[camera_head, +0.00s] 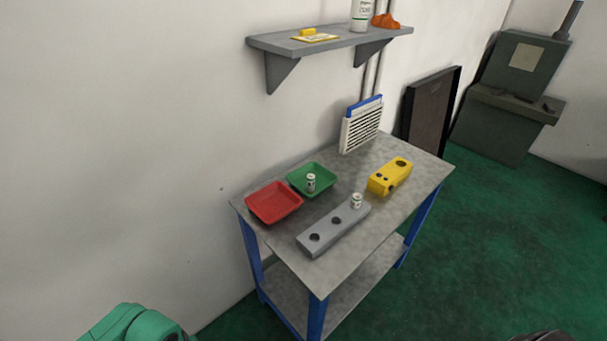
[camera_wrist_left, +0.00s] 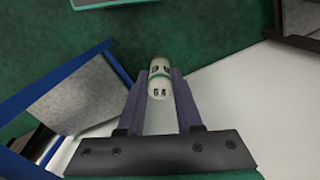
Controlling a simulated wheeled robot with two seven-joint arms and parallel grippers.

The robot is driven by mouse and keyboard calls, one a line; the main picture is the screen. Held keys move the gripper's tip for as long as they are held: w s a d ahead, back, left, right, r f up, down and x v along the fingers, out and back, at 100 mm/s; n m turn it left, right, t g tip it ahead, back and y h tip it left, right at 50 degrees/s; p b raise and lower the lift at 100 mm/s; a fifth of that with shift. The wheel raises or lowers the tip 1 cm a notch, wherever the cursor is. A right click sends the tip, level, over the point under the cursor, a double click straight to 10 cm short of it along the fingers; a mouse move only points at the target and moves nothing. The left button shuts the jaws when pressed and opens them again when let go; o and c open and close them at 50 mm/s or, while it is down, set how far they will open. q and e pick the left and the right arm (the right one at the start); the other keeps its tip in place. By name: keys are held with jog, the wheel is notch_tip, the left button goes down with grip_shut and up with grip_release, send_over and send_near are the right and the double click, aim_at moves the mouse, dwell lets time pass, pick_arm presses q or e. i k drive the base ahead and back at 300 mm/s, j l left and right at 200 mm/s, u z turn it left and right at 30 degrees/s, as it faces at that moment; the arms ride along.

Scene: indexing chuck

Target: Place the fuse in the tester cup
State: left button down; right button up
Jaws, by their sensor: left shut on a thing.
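The gripper and this fuse are out of the head view. The yellow tester (camera_head: 390,177) sits on the right part of the table, with a dark round cup opening (camera_head: 401,163) on top. A second fuse (camera_head: 311,183) stands in the green tray (camera_head: 325,172). A third fuse (camera_head: 356,201) stands at the far end of a grey block (camera_head: 330,232), whose other two holes look empty. My right gripper is not in view.
A red tray (camera_head: 274,203) sits left of the green tray on the grey table (camera_head: 420,180). A white louvred box (camera_head: 361,126) stands at the table's back. A wall shelf (camera_head: 330,43) overhangs behind, holding a bottle (camera_head: 361,15). Bare tabletop lies between block and tester.

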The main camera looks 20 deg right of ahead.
aim_at(400, 169)
jog(key=l+u, duration=0.45)
jog(key=k+l+u, duration=0.1)
jog(key=u, duration=0.4)
jog(key=k+l+u, duration=0.15)
jog(key=l+u, duration=0.3)
jog(key=k+l+u, duration=0.15)
jog(key=u, duration=0.35)
jog(key=k+l+u, duration=0.15)
jog(key=u, duration=0.3)
jog(key=k+l+u, duration=0.1)
jog(key=k+u, duration=0.15)
jog(key=u, duration=0.25)
jog(key=k+l+u, duration=0.2)
jog(key=k+u, duration=0.2)
jog(key=k+l+u, duration=0.1)
jog(key=k+u, duration=0.3)
jog(key=k, duration=0.15)
jog(key=k+l+z, duration=0.1)
jog(key=k+z, duration=0.3)
jog(key=k+l+z, duration=0.15)
jog(key=z, duration=0.25)
jog(key=k+l+z, duration=0.6)
jog(key=z, duration=0.15)
